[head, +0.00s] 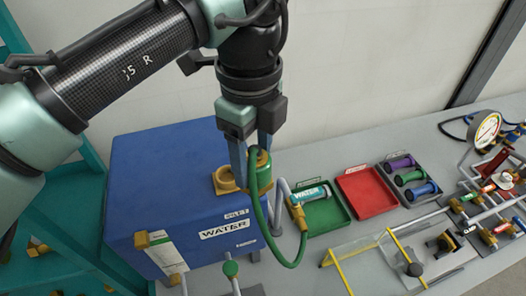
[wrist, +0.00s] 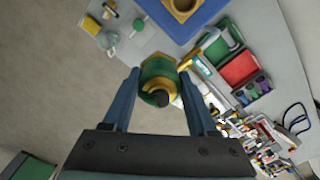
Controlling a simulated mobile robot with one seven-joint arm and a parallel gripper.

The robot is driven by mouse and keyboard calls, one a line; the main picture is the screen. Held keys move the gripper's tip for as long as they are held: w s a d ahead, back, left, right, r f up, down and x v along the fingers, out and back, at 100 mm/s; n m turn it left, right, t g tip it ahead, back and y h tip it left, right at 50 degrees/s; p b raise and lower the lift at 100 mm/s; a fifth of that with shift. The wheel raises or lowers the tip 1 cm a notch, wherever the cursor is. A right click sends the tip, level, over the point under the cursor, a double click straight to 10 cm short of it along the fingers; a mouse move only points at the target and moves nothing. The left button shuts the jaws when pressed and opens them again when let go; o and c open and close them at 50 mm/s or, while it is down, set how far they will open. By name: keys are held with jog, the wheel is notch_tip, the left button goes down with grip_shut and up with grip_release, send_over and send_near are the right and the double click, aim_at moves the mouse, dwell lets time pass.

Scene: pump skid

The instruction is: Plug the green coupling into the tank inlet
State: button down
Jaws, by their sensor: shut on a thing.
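My gripper (head: 252,158) is shut on the green coupling (head: 259,168). In the wrist view the coupling (wrist: 158,72) sits between the two blue fingers, its brass ring and dark end facing the camera. A green hose (head: 272,245) loops down from it to a brass fitting at the right. The tank inlet (head: 224,183) is a brass square flange with a round opening on the blue tank (head: 150,170). The coupling is apart from it, to its right in the head view. In the wrist view the inlet (wrist: 182,8) lies at the top edge, beyond the coupling.
A red tray (head: 366,192) and a dark rack (head: 408,180) of coloured spools stand further right. A yellow-edged frame (head: 345,260) and pipework with a gauge (head: 487,130) occupy the right side.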

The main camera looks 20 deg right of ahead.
jog(key=w+a+m+p, duration=0.1)
jog(key=w+a+p, duration=0.2)
jog(key=w, duration=0.6)
jog(key=shift+w+a+m+p, duration=0.3)
jog(key=shift+m+p, duration=0.1)
jog(key=shift+p, duration=0.4)
jog(key=shift+s+r, duration=0.1)
